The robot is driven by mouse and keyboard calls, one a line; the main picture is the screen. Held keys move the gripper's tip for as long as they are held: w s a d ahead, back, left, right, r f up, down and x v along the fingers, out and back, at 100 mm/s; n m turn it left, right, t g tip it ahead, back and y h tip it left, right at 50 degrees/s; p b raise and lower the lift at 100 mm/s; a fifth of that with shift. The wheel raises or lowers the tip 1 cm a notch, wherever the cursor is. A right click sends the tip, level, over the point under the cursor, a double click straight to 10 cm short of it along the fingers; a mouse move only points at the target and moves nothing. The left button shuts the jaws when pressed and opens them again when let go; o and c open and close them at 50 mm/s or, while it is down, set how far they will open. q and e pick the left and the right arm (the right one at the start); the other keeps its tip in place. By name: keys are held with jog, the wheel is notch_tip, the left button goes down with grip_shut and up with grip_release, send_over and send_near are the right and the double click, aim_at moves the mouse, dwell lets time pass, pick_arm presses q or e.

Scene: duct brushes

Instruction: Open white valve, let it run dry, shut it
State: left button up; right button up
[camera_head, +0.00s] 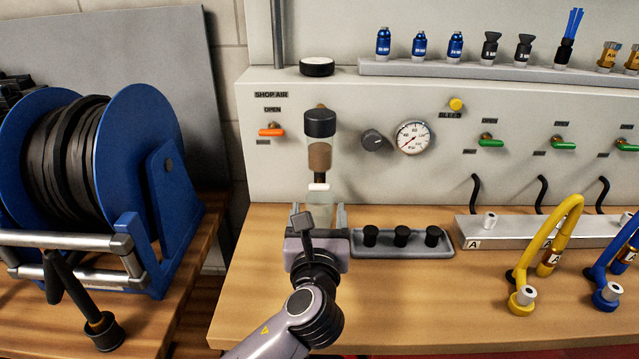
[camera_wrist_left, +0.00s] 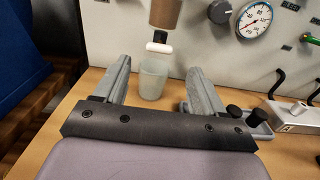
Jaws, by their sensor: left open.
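The white valve (camera_head: 318,187) is a small white lever under the filter bowl (camera_head: 319,155), which holds brown liquid and has a black cap. It also shows in the left wrist view (camera_wrist_left: 159,47). A translucent cup (camera_wrist_left: 153,78) stands on the bench below the valve; in the head view my gripper partly hides it. My left gripper (camera_head: 318,215) is open in front of the cup, its two fingers spread to either side of it in the left wrist view (camera_wrist_left: 158,85). It touches neither valve nor cup as far as I can see. My right gripper is not in view.
A grey tray with black caps (camera_head: 402,244) lies just right of my gripper. The panel carries an orange shop air lever (camera_head: 271,132), a black knob (camera_head: 374,140) and a gauge (camera_head: 413,137). A blue hose reel (camera_head: 110,150) stands at left.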

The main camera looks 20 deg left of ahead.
aim_at(319, 189)
pick_arm(q)
jog(key=shift+x, duration=3.3)
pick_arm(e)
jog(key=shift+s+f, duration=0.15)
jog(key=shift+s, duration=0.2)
pick_arm(q)
jog(key=c, duration=1.1)
jog(key=shift+o, duration=0.2)
